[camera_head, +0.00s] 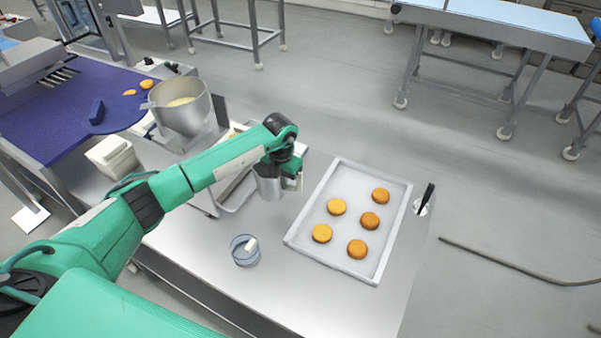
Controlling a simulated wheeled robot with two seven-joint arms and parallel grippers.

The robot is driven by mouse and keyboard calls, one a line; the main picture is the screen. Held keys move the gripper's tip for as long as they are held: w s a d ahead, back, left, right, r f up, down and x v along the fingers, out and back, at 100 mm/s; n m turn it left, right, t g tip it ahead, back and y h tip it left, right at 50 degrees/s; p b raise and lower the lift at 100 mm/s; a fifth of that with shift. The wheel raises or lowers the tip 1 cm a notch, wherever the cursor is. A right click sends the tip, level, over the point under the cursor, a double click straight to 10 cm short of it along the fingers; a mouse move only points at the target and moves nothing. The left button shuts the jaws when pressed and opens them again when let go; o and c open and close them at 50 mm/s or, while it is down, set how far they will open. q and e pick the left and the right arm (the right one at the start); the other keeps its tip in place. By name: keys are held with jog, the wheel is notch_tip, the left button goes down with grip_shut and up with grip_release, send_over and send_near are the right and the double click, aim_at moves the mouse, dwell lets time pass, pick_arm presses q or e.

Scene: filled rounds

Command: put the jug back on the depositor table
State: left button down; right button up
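A grey metal jug (268,186) is upright at the left side of the steel table (300,297), left of the tray. My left gripper (293,181) is at the jug's right side, where the handle would be, and appears shut on it. The wrist above hides part of the jug's top and the fingers are small, so the grip shows only partly. I cannot tell whether the jug's base touches the tabletop or hangs just above it. My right gripper is not in view.
A white-rimmed tray (295,242) holds several orange-brown rounds. A glass bowl (240,258) with a white item stands front left. A black-handled tool (427,195) is at the right edge. A metal hopper (181,122) stands back left. The table's front is clear.

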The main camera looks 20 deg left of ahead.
aim_at(283, 196)
pick_arm(q)
jog(key=shift+f, duration=0.3)
jog(key=shift+a+f+b, duration=0.15)
jog(key=shift+f+b, duration=0.35)
jog(key=shift+f, duration=0.1)
notch_tip(283, 196, down, 4)
jog(key=b, duration=0.2)
jog(key=shift+f+b, duration=0.25)
jog(key=shift+b, duration=0.05)
jog(key=shift+f, duration=0.35)
jog(key=shift+f+b, duration=0.6)
jog(key=shift+b, duration=0.05)
jog(key=c, duration=1.6)
grip_release()
